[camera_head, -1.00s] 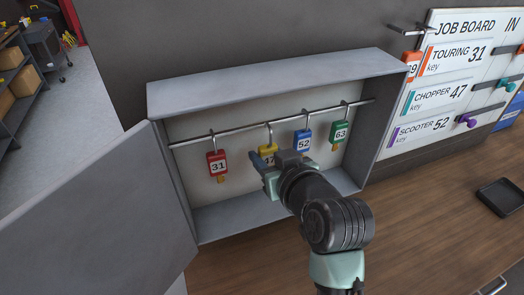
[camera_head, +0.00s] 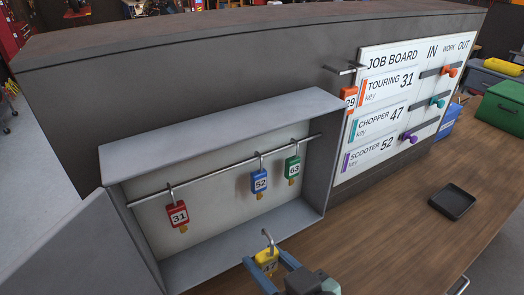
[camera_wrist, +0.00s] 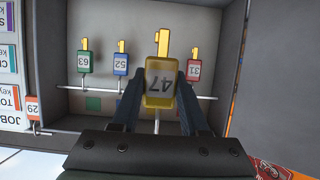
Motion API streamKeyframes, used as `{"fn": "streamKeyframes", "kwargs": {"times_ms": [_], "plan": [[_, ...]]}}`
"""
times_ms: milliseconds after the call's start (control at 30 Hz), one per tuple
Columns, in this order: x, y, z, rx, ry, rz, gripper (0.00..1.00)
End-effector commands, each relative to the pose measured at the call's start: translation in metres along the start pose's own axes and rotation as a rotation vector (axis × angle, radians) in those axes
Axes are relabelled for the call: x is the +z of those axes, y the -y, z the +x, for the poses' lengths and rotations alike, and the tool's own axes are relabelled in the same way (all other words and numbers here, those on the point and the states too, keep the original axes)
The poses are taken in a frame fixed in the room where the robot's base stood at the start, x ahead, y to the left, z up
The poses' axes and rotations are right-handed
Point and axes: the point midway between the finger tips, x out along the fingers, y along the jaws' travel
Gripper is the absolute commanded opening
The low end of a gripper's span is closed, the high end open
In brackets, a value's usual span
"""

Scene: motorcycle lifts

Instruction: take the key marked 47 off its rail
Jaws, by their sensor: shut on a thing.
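The yellow key tag marked 47 (camera_wrist: 159,84) is between my gripper's fingers in the wrist view, with its number upside down there. In the head view the yellow tag (camera_head: 266,258) is at the bottom, with its hook standing up free of the rail. My gripper (camera_head: 268,273) is shut on it, in front of the open key cabinet (camera_head: 225,117). The rail (camera_head: 220,172) runs across the cabinet and holds the red key 31 (camera_head: 177,214), the blue key 52 (camera_head: 259,181) and the green key 63 (camera_head: 292,168).
The cabinet door (camera_head: 85,255) stands open at the left. An orange tag 29 (camera_head: 350,97) hangs from a separate peg beside the job board (camera_head: 405,100). A black tray (camera_head: 453,202) lies on the wooden bench (camera_head: 385,235), which has clear room around it.

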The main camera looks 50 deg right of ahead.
Motion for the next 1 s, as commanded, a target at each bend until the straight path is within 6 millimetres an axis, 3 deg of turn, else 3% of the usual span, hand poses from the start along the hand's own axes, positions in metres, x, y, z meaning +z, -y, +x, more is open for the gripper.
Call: {"fn": "streamKeyframes", "kwargs": {"times_ms": [1000], "plan": [[-0.0042,-0.0004,-0.0037,0.002,-0.001,0.0,0.0]]}}
